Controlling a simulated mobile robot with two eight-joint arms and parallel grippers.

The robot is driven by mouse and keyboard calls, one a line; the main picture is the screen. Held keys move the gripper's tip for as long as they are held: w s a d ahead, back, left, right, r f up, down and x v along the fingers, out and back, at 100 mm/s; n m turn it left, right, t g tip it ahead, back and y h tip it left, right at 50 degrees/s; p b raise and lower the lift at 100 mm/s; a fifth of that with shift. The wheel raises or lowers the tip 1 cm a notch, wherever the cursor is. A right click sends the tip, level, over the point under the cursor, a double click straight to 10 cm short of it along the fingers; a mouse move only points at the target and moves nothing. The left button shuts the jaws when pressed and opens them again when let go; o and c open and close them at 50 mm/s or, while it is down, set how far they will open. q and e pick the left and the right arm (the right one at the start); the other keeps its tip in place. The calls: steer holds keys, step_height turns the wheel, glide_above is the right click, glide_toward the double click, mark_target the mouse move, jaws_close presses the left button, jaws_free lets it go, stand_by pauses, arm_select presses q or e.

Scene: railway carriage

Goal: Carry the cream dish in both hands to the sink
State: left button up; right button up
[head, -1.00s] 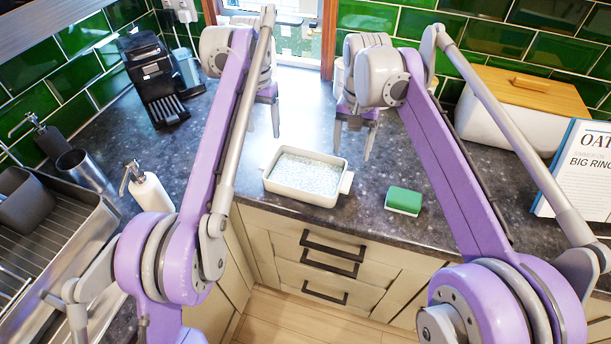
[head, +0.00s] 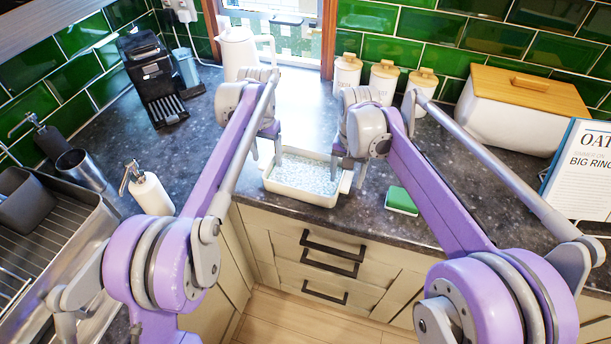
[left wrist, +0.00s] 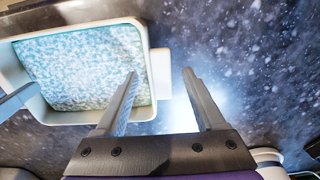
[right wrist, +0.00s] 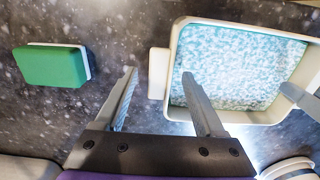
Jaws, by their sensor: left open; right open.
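The cream dish (head: 302,192) sits on the dark counter near its front edge, filled with something speckled pale blue and white. It has a small handle at each end. My left gripper (head: 266,155) is open at the dish's left end; in the left wrist view its fingers lie either side of the handle (left wrist: 160,74). My right gripper (head: 349,172) is open at the right end, fingers either side of the other handle (right wrist: 158,74). Each has one finger over the inside. Contact cannot be told. A steel sink unit with a draining rack (head: 45,240) is at the left; its basin is not clearly seen.
A green sponge (head: 401,201) lies right of the dish. A soap bottle (head: 150,192) stands between dish and sink unit. A kettle (head: 236,52), canisters (head: 383,80), coffee machine (head: 152,80) and bread bin (head: 525,110) stand behind.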

arm_select(q)
jaws_close()
arm_select(e)
jaws_close()
stand_by(1.1)
